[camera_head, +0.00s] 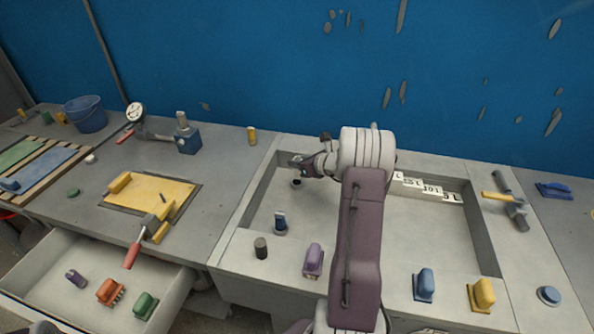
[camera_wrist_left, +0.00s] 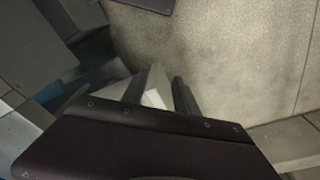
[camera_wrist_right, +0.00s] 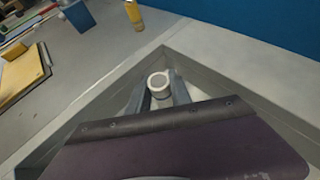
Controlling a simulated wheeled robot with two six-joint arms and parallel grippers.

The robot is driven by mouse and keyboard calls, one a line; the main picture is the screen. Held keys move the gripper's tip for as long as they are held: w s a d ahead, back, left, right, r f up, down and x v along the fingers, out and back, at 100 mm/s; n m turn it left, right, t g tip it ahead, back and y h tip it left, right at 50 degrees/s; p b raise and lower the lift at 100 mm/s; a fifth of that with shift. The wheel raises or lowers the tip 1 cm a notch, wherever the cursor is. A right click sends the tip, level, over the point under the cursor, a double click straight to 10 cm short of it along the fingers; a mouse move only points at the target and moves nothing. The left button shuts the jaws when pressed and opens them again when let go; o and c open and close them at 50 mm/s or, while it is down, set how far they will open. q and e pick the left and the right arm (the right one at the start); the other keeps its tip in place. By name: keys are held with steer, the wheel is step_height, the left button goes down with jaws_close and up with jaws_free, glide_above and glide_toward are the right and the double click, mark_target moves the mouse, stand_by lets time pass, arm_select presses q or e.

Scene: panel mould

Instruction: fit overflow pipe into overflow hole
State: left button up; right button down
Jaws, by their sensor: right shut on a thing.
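My right gripper (camera_head: 298,164) is over the back left corner of the mould basin (camera_head: 325,215). In the right wrist view it is shut on a short pale round pipe (camera_wrist_right: 158,85), seen end-on with a grey face inside a white rim. A small dark round spot (camera_head: 296,182) shows just below this gripper in the head view. I cannot tell whether it is the overflow hole or the pipe's lower end. My left gripper (camera_wrist_left: 158,92) shows only in the left wrist view. Its fingers stand apart, with a pale surface behind them.
A blue-topped fitting (camera_head: 280,222) stands in the basin. A black cylinder (camera_head: 261,248) and a purple-handled tool (camera_head: 313,260) stand on the front rim. My right arm hides the basin's middle. An open drawer (camera_head: 75,260) is at left.

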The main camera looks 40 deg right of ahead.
steer(key=f, duration=0.1)
steer(key=w+f, duration=0.1)
steer(key=f, duration=0.2)
steer(key=shift+w+d+f+b, duration=0.25)
steer(key=shift+w+d+b, duration=0.1)
steer(key=shift+w+d+f, duration=0.1)
steer(key=shift+f, duration=0.25)
steer(key=shift+f, duration=0.1)
steer(key=c, duration=1.2)
jaws_free()
steer(key=shift+o, duration=0.2)
